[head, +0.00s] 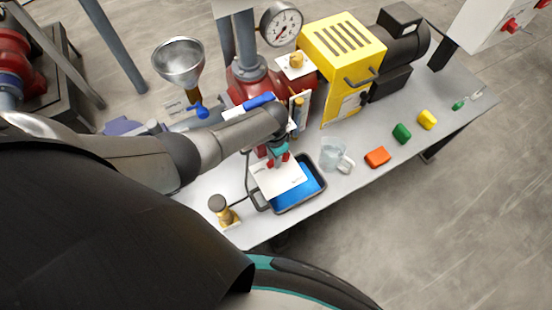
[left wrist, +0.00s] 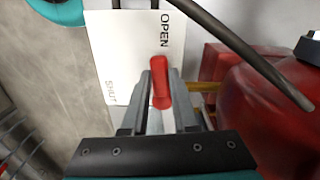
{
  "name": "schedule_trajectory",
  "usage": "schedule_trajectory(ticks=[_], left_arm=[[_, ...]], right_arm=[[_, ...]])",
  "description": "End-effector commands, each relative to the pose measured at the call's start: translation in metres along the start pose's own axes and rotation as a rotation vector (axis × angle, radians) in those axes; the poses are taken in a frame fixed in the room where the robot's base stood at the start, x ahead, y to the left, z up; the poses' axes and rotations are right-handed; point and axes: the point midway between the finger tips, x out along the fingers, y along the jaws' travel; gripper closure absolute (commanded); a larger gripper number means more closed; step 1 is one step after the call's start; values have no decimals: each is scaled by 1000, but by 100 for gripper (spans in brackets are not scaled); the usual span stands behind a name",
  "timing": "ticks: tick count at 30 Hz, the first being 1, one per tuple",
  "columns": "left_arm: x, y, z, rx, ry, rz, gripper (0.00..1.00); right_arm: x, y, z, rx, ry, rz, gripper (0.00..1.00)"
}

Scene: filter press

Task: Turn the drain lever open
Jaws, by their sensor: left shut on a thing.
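The drain lever (left wrist: 160,84) has a red handle, seen in the left wrist view between the two fingers of my left gripper (left wrist: 160,100), which is shut on it. The handle's free end points toward the top of that view, on the side of the word OPEN. Behind it is a white label plate (left wrist: 125,50) marked OPEN and SHUT. In the head view my left gripper (head: 277,158) is low in front of the red press, above the plate (head: 284,180). My forearm and gripper hide most of the lever there. My right gripper is not in view.
A black tray with a blue bottom (head: 298,196) lies under the plate. A brass-coloured fitting (head: 222,208) is at the near left edge. A dark hose (left wrist: 245,45) crosses near the lever.

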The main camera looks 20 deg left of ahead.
Motion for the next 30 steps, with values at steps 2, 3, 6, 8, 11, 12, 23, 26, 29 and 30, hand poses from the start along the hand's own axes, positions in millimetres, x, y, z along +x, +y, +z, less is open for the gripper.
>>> schedule_trajectory(ticks=[2, 3, 6, 8, 11, 12, 23, 26, 29, 30], left_arm=[[1, -1, 2, 37, -4, 2, 100], [1, -2, 2, 54, -4, 2, 100], [1, -3, 1, 87, -4, 2, 100], [1, -3, 1, 100, -4, 2, 100], [1, -4, 1, 117, -4, 1, 100], [1, -4, 1, 120, -4, 1, 100], [1, -4, 1, 128, -4, 1, 100], [1, -5, 1, 128, -4, 0, 68], [1, -5, 1, 127, -3, 0, 57], [1, -5, 1, 126, -3, 0, 52]], right_arm=[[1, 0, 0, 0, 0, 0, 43], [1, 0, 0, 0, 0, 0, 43], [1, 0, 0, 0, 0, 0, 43], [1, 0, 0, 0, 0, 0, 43], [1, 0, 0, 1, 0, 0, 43], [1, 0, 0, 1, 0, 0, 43], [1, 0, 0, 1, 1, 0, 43], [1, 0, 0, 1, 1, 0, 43], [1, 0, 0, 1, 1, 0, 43], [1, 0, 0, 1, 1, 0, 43]])
